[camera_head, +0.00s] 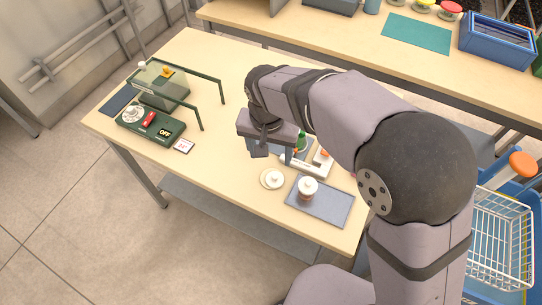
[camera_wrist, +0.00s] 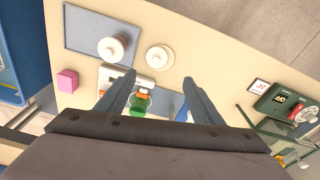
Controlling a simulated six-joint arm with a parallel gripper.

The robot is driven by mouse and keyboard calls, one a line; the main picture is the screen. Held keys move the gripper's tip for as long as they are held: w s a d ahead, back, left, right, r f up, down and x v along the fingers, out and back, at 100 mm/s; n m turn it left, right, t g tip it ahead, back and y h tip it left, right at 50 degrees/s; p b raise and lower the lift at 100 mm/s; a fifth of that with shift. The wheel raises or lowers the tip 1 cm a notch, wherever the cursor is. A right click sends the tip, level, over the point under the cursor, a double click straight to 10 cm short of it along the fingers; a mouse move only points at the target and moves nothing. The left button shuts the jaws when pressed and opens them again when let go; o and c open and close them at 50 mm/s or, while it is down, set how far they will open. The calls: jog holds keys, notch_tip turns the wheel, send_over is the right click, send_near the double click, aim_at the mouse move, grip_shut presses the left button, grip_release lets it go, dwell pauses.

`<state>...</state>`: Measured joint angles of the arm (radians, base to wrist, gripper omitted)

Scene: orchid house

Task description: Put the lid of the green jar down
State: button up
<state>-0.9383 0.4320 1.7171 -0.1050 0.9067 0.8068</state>
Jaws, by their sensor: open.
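A round cream lid with a knob (camera_head: 272,179) lies flat on the bare table, left of the grey mat. It also shows in the wrist view (camera_wrist: 158,57), just beyond my fingertips and clear of them. A green jar (camera_head: 301,141) stands partly hidden behind my gripper; in the wrist view its green body (camera_wrist: 138,108) shows beside my left finger. I cannot see its top clearly. My gripper (camera_head: 262,150) is above the table, fingers apart and empty (camera_wrist: 159,76). A jar with a white lid (camera_head: 307,187) stands on the grey mat (camera_head: 333,211).
A white device with orange parts (camera_head: 320,166) stands beside the green jar. A pink block (camera_wrist: 67,80) is near the table edge. A green control box (camera_head: 150,125) and a clear-sided case with railings (camera_head: 160,85) stand at the left. The table's front left is bare.

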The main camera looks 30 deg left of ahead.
jog(key=w+d+m, duration=0.1)
jog(key=w+d, duration=0.2)
jog(key=d, duration=1.7)
jog(key=s+d+f, duration=0.1)
jog(key=s+d, duration=0.3)
jog(key=d, duration=0.3)
jog(key=s+d+f+m+g, duration=0.1)
jog(key=s+d, duration=0.4)
jog(key=d, duration=0.3)
jog(key=shift+s+d+f, duration=0.15)
jog(key=shift+f, duration=0.2)
